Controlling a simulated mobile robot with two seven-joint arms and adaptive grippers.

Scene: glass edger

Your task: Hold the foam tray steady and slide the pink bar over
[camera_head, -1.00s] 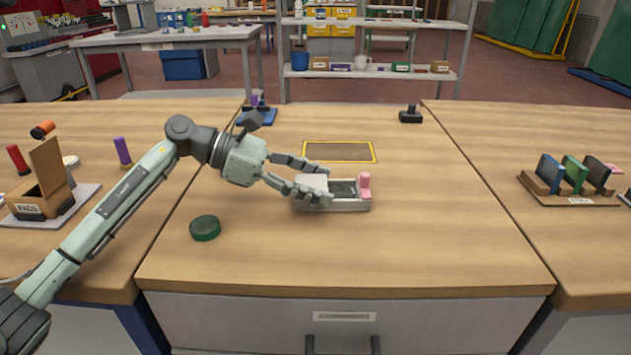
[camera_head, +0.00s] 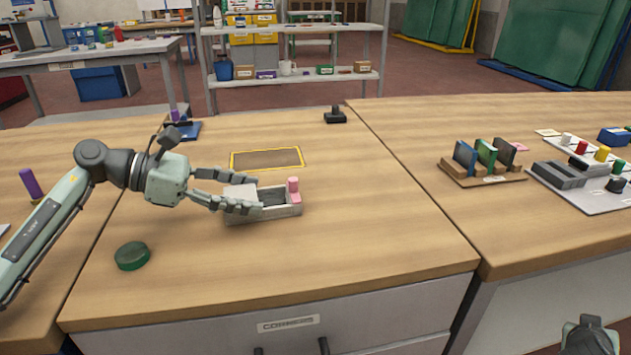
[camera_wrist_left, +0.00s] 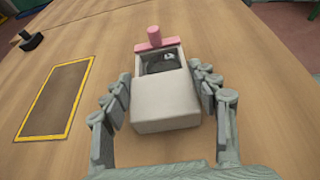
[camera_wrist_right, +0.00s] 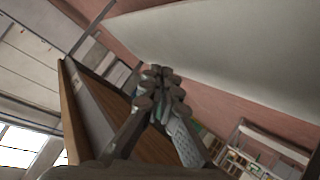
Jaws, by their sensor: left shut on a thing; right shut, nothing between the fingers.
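The foam tray (camera_head: 270,214) is a small pale box on the middle table, with a dark open recess (camera_head: 270,197). The pink bar (camera_head: 294,190) with its upright knob sits at the tray's right end; in the left wrist view the bar (camera_wrist_left: 158,45) lies across the far end. My left gripper (camera_head: 240,195) is shut on the tray's near end, one finger along each side, as the left wrist view (camera_wrist_left: 167,97) shows. My right gripper (camera_wrist_right: 160,90) is shut and empty, off the table; a part of it shows at the head view's lower right corner.
A yellow-edged dark rectangle (camera_head: 267,158) lies behind the tray. A green round puck (camera_head: 132,256) is at the front left. A black block (camera_head: 335,116) stands at the back. On the right table are a rack of panels (camera_head: 484,165) and a control board (camera_head: 590,185). The table right of the tray is clear.

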